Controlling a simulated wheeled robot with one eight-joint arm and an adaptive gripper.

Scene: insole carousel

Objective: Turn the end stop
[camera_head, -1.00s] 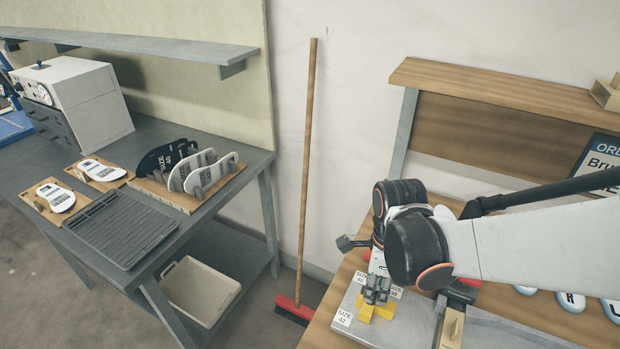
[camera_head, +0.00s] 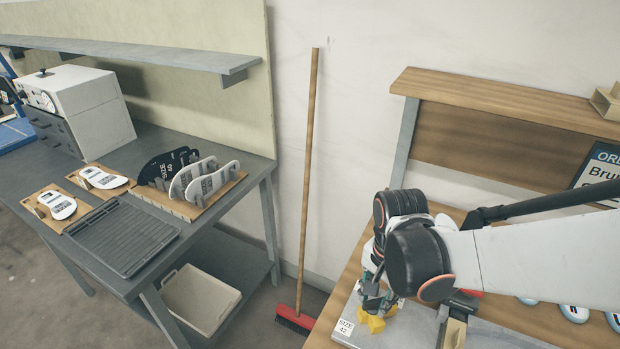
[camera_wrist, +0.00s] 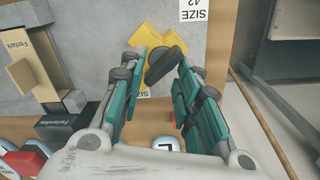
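The end stop appears to be the yellow piece (camera_head: 374,323) on the grey plate at the near end of the right bench. In the wrist view its yellow arms (camera_wrist: 160,40) spread beyond my fingertips, and a dark grey bar (camera_wrist: 163,66) lies over its middle. My gripper (camera_wrist: 158,66) has its two teal fingers apart, one on each side of the bar. The right fingertip looks close to the bar; whether it touches I cannot tell. In the head view my gripper (camera_head: 373,303) is low over the yellow piece and hides much of it.
A size 42 label (camera_wrist: 193,10) is beside the yellow piece on the grey plate (camera_wrist: 95,50). A wooden block and dark holder (camera_wrist: 62,125) stand at left in the wrist view. A broom (camera_head: 308,180) leans between the benches; the left bench holds insoles (camera_head: 205,180).

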